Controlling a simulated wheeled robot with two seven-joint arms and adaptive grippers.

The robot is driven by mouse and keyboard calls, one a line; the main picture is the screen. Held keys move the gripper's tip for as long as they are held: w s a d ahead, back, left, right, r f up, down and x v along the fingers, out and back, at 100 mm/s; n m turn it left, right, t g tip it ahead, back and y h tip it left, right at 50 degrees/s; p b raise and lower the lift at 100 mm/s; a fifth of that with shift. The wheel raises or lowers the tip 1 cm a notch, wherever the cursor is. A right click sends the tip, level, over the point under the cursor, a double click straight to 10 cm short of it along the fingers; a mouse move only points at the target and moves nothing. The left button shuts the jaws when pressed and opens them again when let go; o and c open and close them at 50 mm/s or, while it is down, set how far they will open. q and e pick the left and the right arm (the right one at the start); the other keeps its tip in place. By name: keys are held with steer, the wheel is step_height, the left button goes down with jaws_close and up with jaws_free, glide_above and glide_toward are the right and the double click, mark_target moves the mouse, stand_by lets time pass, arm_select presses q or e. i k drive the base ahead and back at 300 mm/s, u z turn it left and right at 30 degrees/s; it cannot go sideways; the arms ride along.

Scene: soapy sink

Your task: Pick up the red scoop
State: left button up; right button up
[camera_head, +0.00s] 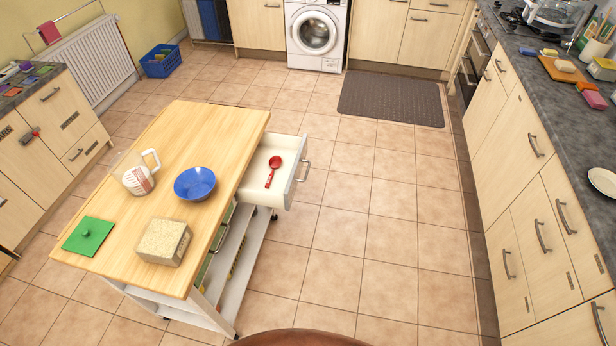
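The red scoop (272,171) lies in the open white drawer (256,191) on the right side of the wooden-topped kitchen trolley. Its round bowl points to the back and its handle points toward the front. The drawer is pulled out to the right, and nothing else shows inside it. Neither of my grippers is in the picture.
Tiled floor right of the drawer is clear. A counter (560,110) runs along the right.

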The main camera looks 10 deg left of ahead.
mark_target(275, 162)
steer(key=z, duration=1.15)
steer(key=i, duration=0.85)
steer(key=u, duration=0.5)
